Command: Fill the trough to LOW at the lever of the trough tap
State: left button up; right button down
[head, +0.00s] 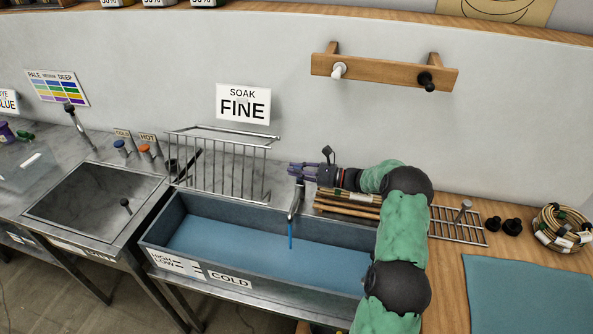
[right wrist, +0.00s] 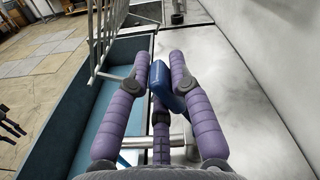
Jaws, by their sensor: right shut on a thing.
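The trough (head: 345,294) is a long grey box with blue water (head: 240,250) below its rim. A plate with HIGH and LOW marks (head: 178,265) is at its front left; I cannot tell the water's exact level against them. The trough tap (head: 295,200) stands at the back edge, and a blue stream (head: 290,236) runs from its spout into the trough. My right gripper (head: 300,170) is at the top of the tap. In the right wrist view its purple fingers (right wrist: 160,75) are shut around the blue lever (right wrist: 168,88).
A wire rack (head: 225,170) stands behind the trough, left of the tap. Bundled canes (head: 347,204) lie just right of the tap, near my right arm. A sink (head: 90,200) is at left. A cane coil (head: 562,232) and blue mat (head: 530,290) are at right.

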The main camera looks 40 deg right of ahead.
jog(key=c, duration=1.1)
grip_release()
jog(key=shift+d, duration=0.1)
jog(key=v, duration=1.2)
